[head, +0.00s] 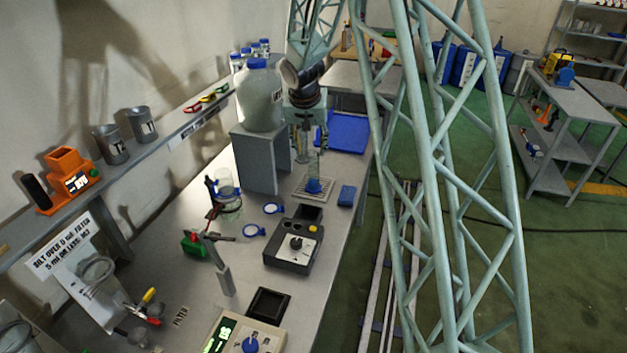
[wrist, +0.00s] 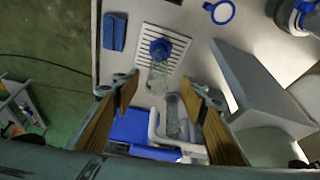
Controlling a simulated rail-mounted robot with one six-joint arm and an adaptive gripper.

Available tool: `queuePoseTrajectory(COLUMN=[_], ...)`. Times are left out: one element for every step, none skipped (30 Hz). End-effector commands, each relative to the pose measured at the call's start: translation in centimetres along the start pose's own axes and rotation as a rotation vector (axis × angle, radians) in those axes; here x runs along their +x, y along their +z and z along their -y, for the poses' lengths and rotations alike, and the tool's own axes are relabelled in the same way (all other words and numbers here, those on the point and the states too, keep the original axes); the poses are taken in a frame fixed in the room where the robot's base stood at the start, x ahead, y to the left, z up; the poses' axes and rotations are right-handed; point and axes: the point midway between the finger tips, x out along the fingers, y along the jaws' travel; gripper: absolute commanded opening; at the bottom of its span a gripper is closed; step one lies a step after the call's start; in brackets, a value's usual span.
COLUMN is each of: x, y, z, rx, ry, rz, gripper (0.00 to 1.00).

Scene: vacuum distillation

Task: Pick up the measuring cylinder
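The measuring cylinder (head: 314,185) stands upright on a white slotted rack on the bench in the head view, with a blue base and a clear tube. In the wrist view its blue base (wrist: 160,49) is ahead of my gripper, and its clear tube points toward the gap between the fingers. My gripper (head: 303,152) is just behind and above the cylinder in the head view. In the wrist view my gripper (wrist: 159,84) is open, its two wooden-looking fingers spread wide with nothing held. I cannot tell whether the tube's top is between the fingertips.
A grey stand (head: 255,160) with a large blue-capped jar (head: 260,97) is close on the left. A blue block (head: 346,195) sits right of the rack (wrist: 143,38). A control box (head: 293,243) is in front. Another clear glass piece (wrist: 173,117) shows between the fingers.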

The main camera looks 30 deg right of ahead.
Motion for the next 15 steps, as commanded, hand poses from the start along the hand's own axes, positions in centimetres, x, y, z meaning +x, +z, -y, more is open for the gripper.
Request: queuePoseTrajectory(x=[0.4,0.56,0.71,0.8,0.86,0.91,0.93,0.93,0.93,0.93,0.93,0.93,0.93,0.93,0.94], y=[-0.11,-0.17,-0.24,-0.27,-0.29,-0.3,-0.3,-0.3,-0.29,-0.29,-0.28,-0.28,-0.27,-0.27,-0.26], z=[0.02,0.04,0.06,0.07,0.08,0.08,0.08,0.08,0.08,0.08,0.08,0.08,0.08,0.08,0.08], rx=[0.003,0.004,0.005,0.006,0.007,0.007,0.007,0.007,0.007,0.007,0.007,0.007,0.007,0.007,0.007], ry=[0.0,0.0,0.0,0.0,-0.001,-0.001,-0.001,-0.001,-0.001,-0.001,-0.001,-0.001,-0.001,0.0,0.0], rz=[0.0,0.0,0.0,0.0,-0.001,-0.001,-0.001,-0.001,0.0,0.0,0.0,0.0,0.0,0.0,0.0], gripper=[0.4,0.4,0.4,0.4,0.4,0.4,0.4,0.4,0.4,0.4,0.4,0.4,0.4,0.4,0.4])
